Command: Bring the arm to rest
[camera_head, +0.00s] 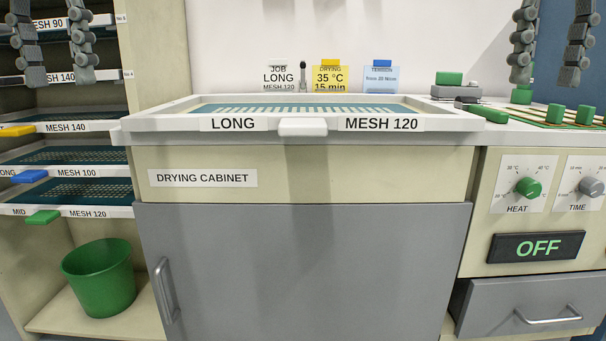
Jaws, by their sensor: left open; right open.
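My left gripper (61,79) hangs at the upper left, its two grey fingers spread and pointing down, with nothing between them. It appears in front of the screen rack (120,75). My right gripper (547,78) hangs at the upper right in the same way, open and empty. It appears in front of the wall and over the right counter area. A white screen frame (465,123) labelled LONG and MESH 120 lies on top of the drying cabinet (300,175). Both grippers are apart from it. The arms above the fingers are out of view.
Rack screens have yellow (17,131), blue (30,177) and green (43,217) tabs. A green bucket (100,278) stands below. Cards, including a yellow one (330,78), stand behind the frame. Green blocks (555,114) stand at right. The panel display (537,247) reads OFF.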

